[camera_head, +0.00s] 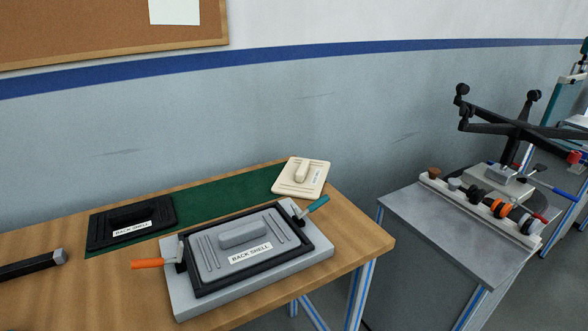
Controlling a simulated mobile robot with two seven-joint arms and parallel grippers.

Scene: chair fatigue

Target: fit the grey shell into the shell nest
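The grey shell (213,248) is a ribbed plate with a raised block in its middle. It lies flat inside the black rim of the shell nest (182,297), which has a light grey base on the wooden table. A white "BACK SHELL" label shows near its front edge. I cannot tell whether it is fully seated. An orange-handled clamp (149,264) is at the nest's left side and a teal-handled clamp (316,205) at its back right corner. Neither of my grippers is in view.
A black shell (100,231) labelled "BACK SHELL" and a cream shell (301,177) lie at the green mat (218,194). A dark bar (25,266) with a grey end is at the left edge. A grey bench (440,244) with a chair-base rig stands right, across a gap.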

